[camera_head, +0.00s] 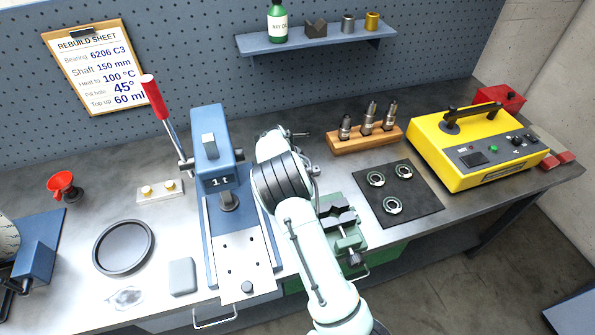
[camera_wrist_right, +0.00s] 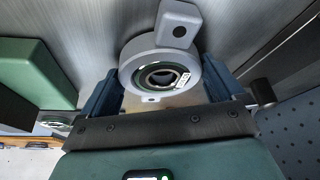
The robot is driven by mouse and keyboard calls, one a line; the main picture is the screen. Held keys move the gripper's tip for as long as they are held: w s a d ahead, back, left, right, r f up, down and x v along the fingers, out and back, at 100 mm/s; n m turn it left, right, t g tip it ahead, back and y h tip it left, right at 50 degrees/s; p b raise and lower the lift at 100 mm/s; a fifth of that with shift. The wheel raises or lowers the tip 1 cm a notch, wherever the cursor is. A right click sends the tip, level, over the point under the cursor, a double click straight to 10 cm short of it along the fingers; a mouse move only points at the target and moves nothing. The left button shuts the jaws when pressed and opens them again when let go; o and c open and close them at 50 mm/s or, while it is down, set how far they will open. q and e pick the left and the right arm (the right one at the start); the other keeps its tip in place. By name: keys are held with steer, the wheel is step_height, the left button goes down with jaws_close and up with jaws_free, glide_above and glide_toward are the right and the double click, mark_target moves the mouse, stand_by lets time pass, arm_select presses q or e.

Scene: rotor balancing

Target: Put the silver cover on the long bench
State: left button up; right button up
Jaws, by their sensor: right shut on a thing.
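The silver cover (camera_wrist_right: 152,48) shows in the right wrist view as a round, thick ring with a tab on top and a dark-centred bearing ring inside it. My right gripper (camera_wrist_right: 160,92) is shut on it, with a blue finger at each side. In the head view my right arm reaches over the long bench (camera_head: 90,205), beside the blue press, and hides its gripper and the cover. Grey metal shows behind the cover; I cannot tell whether the cover touches it. My left gripper is not in view.
A blue press (camera_head: 212,155) with a red-handled lever stands left of my arm. A green vise (camera_head: 345,225) and a dark mat (camera_head: 412,208) with three rings lie right. A yellow heater (camera_head: 462,150) stands farther right.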

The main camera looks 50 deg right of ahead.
steer(key=o, duration=1)
steer(key=shift+f, duration=0.1)
steer(key=shift+o, duration=0.2)
steer(key=v, duration=1.2)
